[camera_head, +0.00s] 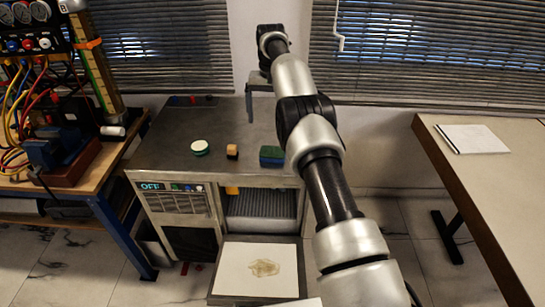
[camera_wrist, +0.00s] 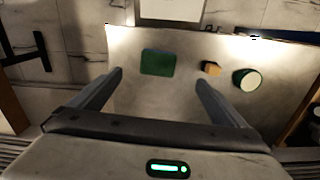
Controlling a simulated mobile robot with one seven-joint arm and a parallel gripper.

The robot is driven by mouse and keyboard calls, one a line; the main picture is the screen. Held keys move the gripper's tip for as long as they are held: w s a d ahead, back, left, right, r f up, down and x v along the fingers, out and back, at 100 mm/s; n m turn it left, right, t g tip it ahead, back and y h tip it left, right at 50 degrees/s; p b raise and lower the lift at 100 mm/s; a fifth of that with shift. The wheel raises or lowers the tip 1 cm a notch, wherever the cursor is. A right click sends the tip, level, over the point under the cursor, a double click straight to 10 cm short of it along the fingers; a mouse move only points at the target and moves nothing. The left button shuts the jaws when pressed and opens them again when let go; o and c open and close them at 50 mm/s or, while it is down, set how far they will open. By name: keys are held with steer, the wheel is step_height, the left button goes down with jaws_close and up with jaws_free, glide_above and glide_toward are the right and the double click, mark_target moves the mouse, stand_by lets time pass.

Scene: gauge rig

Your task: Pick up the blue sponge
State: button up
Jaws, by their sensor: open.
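A blue sponge with a green face up (camera_head: 271,155) lies on the grey top of a metal cabinet, near its front right corner. In the wrist view, the sponge (camera_wrist: 158,62) shows as a dark green block in the gap between and just beyond the fingertips. My gripper (camera_wrist: 158,77) is open and empty, with its two fingers spread wide. In the head view, my gripper (camera_head: 262,105) hangs over the cabinet's back right edge, behind the sponge and apart from it. Its far finger is partly hidden by my arm.
A bench with cables and gauges stands left. A table (camera_head: 490,200) with papers is at right.

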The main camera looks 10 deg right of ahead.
steer(key=b, duration=0.3)
glide_above(272, 154)
step_height(272, 154, down, 10)
steer(key=shift+w+a+f, duration=0.1)
steer(key=shift+f, duration=3.05)
steer(key=shift+c, duration=0.4)
steer(key=c, duration=1)
